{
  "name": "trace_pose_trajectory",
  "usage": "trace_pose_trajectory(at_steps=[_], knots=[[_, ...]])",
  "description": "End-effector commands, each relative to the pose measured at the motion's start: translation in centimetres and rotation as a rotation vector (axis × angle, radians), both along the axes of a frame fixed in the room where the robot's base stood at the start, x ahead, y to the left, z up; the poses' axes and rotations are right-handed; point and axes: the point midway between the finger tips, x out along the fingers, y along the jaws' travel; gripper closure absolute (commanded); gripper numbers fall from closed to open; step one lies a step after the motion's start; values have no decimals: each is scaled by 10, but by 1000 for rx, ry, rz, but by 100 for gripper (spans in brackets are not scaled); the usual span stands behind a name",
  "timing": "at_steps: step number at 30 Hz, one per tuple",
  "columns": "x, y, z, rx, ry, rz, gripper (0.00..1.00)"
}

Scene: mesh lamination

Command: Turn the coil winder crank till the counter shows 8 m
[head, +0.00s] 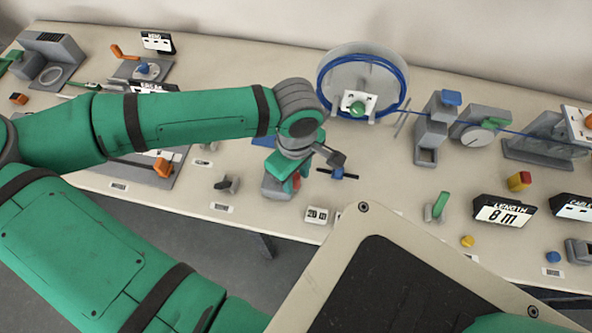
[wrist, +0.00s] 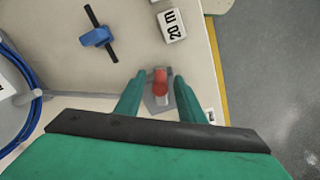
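A large reel (head: 385,60) holds blue cable, which runs right past a grey unit with a green handle (head: 492,124). An orange knob (head: 589,120) shows at the right edge; I cannot tell which part is the winder crank. No running counter is clearly readable. My gripper (head: 290,178) is above the bench's front edge, left of the "20 m" block (head: 316,214). In the wrist view my gripper (wrist: 159,80) has its fingers apart, with a red-topped part (wrist: 160,76) between them; contact cannot be told.
A blue piece with a dark bar (wrist: 97,37) lies near the "20 m" block (wrist: 171,25). A small green lever (head: 440,205), a yellow knob (head: 467,241) and a red-and-yellow block (head: 519,181) stand to the right.

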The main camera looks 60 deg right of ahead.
Motion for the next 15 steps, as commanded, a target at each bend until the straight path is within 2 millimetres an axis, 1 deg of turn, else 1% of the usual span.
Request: trace_pose_trajectory(at_steps=[12, 15], knots=[[1, -1, 73, -2, -4, 1, 64], [1, -1, 86, -2, -4, 1, 64]])
